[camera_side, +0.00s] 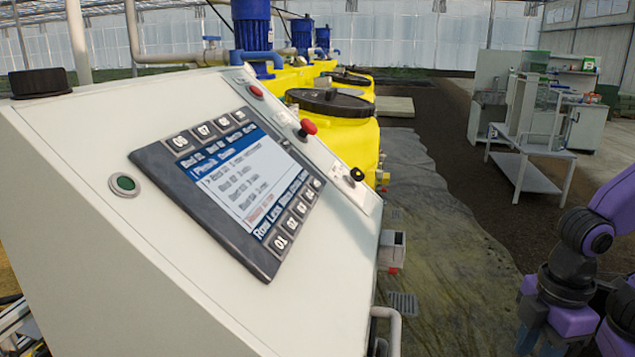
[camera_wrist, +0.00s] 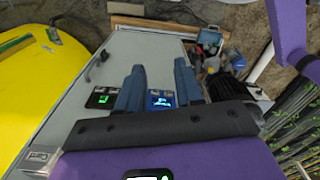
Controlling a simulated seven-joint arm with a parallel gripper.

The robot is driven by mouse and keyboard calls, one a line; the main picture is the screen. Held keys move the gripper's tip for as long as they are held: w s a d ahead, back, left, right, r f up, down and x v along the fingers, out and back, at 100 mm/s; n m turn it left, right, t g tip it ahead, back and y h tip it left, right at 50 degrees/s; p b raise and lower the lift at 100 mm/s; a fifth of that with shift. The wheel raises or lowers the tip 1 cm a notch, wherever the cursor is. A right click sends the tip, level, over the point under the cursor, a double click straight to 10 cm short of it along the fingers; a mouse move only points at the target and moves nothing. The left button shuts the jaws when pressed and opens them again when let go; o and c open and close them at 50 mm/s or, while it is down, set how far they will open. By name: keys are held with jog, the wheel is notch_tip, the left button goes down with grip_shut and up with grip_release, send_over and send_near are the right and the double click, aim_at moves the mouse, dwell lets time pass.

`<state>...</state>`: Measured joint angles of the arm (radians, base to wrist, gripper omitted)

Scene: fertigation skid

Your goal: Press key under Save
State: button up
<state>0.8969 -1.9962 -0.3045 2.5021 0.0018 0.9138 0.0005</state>
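In the side view a control panel (camera_side: 205,195) is set in the sloping face of a pale cabinet. Its lit screen (camera_side: 240,170) shows lines of text with a blue header. Labels run along the screen's lower edge; "Row" and "Less" are fairly legible, but I cannot surely read Save. A lower row of numbered keys (camera_side: 281,242) starts with 01 and 02; another row (camera_side: 180,142) lies above the screen. My gripper (camera_side: 562,338) is at the lower right, well away from the panel and partly cut off. In the wrist view its two fingers (camera_wrist: 160,82) are apart, with nothing held between them.
A green button (camera_side: 125,184), a red mushroom button (camera_side: 307,127) and a black knob (camera_side: 356,174) sit around the panel. Yellow tanks (camera_side: 350,137) stand behind. In the wrist view, small lit displays (camera_wrist: 161,101) show near the fingers, on or by a grey cabinet (camera_wrist: 130,55).

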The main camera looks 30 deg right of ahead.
grip_shut()
dwell(1.4)
